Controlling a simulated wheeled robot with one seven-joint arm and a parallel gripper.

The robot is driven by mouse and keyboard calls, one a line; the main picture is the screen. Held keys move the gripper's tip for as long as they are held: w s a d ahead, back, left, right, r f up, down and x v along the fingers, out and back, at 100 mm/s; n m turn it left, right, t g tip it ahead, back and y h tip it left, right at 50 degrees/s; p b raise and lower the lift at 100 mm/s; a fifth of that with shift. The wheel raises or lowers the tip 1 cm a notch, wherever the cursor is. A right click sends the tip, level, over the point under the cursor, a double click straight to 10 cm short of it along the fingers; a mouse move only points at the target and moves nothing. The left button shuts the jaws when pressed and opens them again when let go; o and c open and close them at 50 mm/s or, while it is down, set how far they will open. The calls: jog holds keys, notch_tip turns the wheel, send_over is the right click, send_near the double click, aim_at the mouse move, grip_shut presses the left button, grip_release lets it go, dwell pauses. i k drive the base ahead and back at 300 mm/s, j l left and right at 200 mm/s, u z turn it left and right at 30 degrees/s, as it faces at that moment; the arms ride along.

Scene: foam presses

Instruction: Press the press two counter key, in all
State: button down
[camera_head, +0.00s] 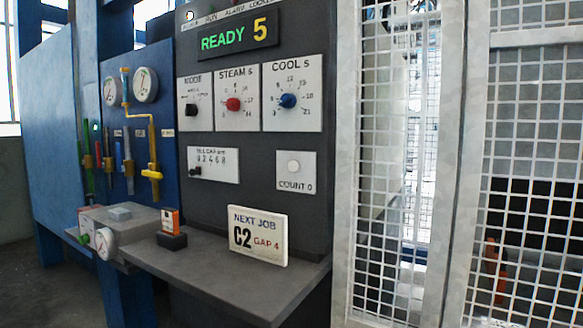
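A light plate marked "COUNT 0" (296,185) sits low on the right of the dark control panel. It carries a round white key (294,166). No press number can be read on this panel, so I cannot tell whether it is press two. The display (238,39) above reads "READY 5". My gripper is not in view.
A mode knob (192,110), red steam knob (233,104), blue cool knob (288,101) and fill gap slider (195,171) share the panel. A "NEXT JOB C2 GAP 4" card (258,237) stands on the grey shelf (215,275) below. A mesh fence (395,190) is right.

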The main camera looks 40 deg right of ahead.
aim_at(293, 165)
jog(key=i+j, duration=0.1)
jog(key=i, duration=0.5)
jog(key=i+j, duration=0.1)
jog(key=i, duration=0.5)
jog(key=z, duration=2.05)
